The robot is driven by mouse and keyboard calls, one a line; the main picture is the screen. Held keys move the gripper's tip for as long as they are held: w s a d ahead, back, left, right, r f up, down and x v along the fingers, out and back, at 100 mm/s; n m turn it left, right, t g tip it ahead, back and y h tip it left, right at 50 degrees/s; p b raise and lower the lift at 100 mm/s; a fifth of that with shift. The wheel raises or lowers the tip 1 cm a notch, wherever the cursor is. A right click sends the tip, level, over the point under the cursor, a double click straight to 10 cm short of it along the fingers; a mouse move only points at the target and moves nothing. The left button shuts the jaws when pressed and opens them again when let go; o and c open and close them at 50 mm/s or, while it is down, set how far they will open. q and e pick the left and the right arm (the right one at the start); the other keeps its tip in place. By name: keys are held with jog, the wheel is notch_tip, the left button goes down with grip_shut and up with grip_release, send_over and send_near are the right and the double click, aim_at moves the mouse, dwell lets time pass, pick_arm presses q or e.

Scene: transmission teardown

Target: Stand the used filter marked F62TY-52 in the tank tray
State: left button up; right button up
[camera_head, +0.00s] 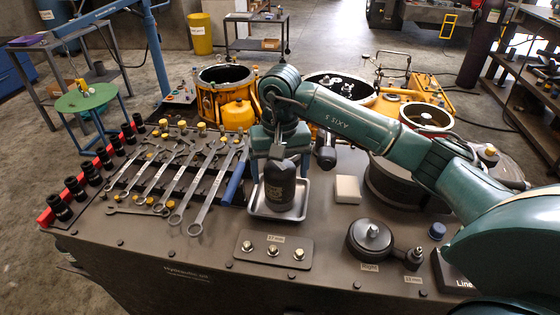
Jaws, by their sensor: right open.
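A dark grey cylindrical filter (279,190) stands upright in a shallow metal tray (262,214) in the middle of the bench. Its marking cannot be read from here. My right gripper (280,164) points down over the filter, with a finger on each side of its upper part. It is open. I cannot tell whether the fingers touch the filter, and its top is hidden by the gripper. My left gripper is not in view.
Several wrenches (172,180) lie on a rack left of the tray, beside black sockets (73,188) on a red rail. A bolt plate (273,248) lies in front. Yellow housings (226,98) stand behind.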

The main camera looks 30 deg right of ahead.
notch_tip(320, 180, up, 12)
jog(key=shift+r, duration=0.15)
dwell(0.7)
